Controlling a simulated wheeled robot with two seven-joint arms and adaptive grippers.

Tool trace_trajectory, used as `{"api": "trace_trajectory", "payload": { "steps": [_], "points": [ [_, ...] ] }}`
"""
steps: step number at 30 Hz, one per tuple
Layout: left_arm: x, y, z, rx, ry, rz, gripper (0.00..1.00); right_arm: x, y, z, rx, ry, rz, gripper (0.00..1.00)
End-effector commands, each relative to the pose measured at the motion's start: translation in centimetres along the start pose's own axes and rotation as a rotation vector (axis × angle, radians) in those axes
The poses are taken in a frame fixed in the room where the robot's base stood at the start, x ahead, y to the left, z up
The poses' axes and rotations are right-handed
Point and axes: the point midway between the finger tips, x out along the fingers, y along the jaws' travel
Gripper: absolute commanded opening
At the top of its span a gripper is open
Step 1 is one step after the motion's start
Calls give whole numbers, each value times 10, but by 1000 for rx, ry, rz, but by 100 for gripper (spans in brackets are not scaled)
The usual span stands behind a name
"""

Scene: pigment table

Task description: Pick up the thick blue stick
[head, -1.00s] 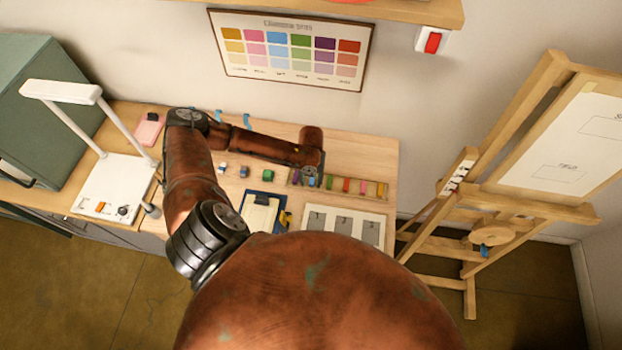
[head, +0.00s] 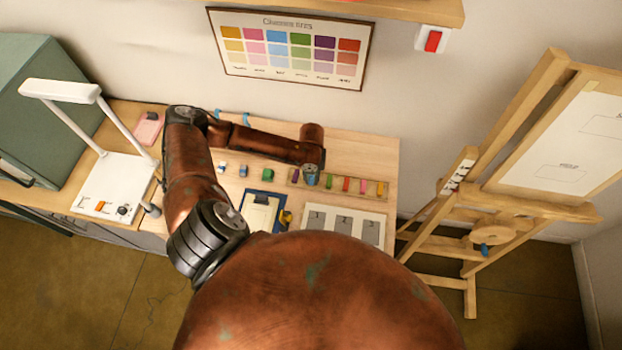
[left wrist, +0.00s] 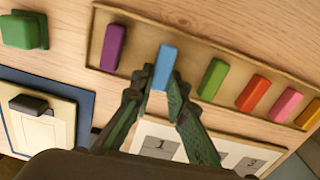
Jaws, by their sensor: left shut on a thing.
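The thick blue stick (left wrist: 163,68) stands out between my left gripper's fingertips in the left wrist view. My left gripper (left wrist: 161,92) is shut on it, one finger on each side. The stick is over the slot between the purple stick (left wrist: 113,48) and the green stick (left wrist: 212,79) of the wooden tray (left wrist: 193,42). I cannot tell for sure whether its lower end is clear of the tray. In the head view my left gripper (head: 312,178) is at the tray's left part, mostly hidden under my wrist. My right gripper is not in view.
Red (left wrist: 252,92), pink and orange sticks lie further right in the tray. A green block (left wrist: 22,31) and a clipboard (head: 262,212) are to the left. A numbered card (head: 344,223) lies in front. An easel (head: 490,200) stands right of the table.

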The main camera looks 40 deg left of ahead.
Motion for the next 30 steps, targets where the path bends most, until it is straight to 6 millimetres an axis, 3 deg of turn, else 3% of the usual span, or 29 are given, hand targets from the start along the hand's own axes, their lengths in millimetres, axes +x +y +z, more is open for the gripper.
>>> {"api": "trace_trajectory", "payload": {
  "steps": [5,15,24,30],
  "points": [
    [-24,0,2,1,-5,-2,0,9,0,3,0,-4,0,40],
    [-87,-12,-56,5,0,-2,0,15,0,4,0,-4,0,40],
    [-113,-24,-117,4,0,-1,0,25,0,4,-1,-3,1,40],
    [-123,-27,-131,0,2,1,0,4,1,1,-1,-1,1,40]
  ]
}}
